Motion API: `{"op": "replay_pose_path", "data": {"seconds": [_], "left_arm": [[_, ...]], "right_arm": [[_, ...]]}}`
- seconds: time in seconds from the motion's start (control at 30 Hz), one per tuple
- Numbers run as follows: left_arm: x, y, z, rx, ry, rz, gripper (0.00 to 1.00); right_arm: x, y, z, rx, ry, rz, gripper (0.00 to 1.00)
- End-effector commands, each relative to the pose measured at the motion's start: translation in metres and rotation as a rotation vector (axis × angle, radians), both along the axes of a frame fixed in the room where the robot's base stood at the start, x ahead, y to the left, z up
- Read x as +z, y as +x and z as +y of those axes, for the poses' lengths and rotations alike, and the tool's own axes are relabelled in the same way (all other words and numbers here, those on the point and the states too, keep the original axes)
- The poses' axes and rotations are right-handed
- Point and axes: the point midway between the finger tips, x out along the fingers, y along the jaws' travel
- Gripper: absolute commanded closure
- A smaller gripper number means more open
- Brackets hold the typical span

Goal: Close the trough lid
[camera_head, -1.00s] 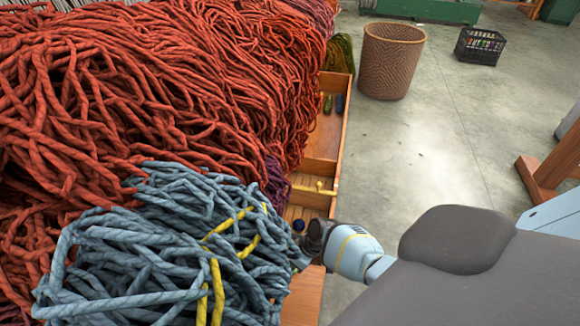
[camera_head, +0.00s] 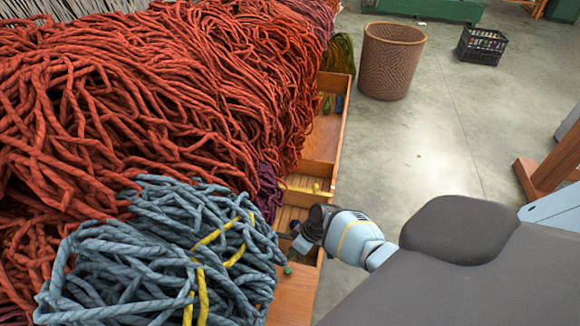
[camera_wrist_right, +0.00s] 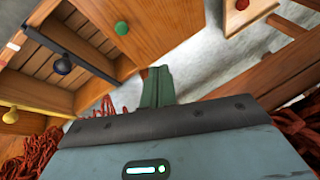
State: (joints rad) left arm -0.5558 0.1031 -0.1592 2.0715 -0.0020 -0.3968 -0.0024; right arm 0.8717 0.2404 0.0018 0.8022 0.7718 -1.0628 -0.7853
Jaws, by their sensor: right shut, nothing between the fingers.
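The wooden trough (camera_head: 344,130) runs along the right side of the wool pile in the head view, its far compartment open from above. A wooden panel with a green knob (camera_head: 287,270) is at its near end; this panel (camera_wrist_right: 160,32) and knob also show in the right wrist view. A dark blue knob (camera_wrist_right: 63,66) and a yellow knob (camera_wrist_right: 10,116) sit by slatted compartments. Which panel is the lid I cannot tell for sure. My right gripper (camera_head: 297,246) is shut and empty, close above the trough's near part; its green fingers (camera_wrist_right: 157,86) point toward the panel's edge.
A blue-grey skein with yellow strands (camera_head: 165,255) lies left of my right gripper, beside a big heap of red wool (camera_head: 130,90). A wicker basket (camera_head: 391,62) and black crate (camera_head: 481,46) stand on the floor.

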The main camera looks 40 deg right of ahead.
Motion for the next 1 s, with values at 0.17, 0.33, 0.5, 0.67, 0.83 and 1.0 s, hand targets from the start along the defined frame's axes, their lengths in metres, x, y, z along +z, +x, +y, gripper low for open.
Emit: {"op": "replay_pose_path", "data": {"seconds": [0.17, 0.33, 0.5, 0.67, 0.83, 1.0], "left_arm": [[-0.01, 0.001, 0.003, -0.006, 0.008, 0.006, 0.0], [-0.013, 0.006, 0.005, -0.011, 0.014, -0.002, 0.0], [-0.013, 0.011, 0.006, -0.015, 0.015, -0.013, 0.0], [-0.012, 0.012, 0.007, -0.019, 0.018, -0.015, 0.0], [-0.012, 0.011, 0.007, -0.021, 0.018, -0.014, 0.0], [-0.012, 0.008, 0.007, -0.02, 0.017, -0.009, 0.0]], "right_arm": [[0.007, 0.007, -0.033, 0.001, 0.0, 0.002, 1.0], [0.014, 0.011, -0.053, 0.001, 0.001, 0.001, 1.0], [0.018, 0.013, -0.061, 0.001, 0.002, 0.002, 1.0], [0.019, 0.014, -0.062, 0.003, 0.003, 0.002, 1.0], [0.019, 0.014, -0.062, 0.002, 0.002, 0.001, 1.0], [0.013, 0.008, -0.06, 0.002, -0.007, 0.005, 1.0]]}}
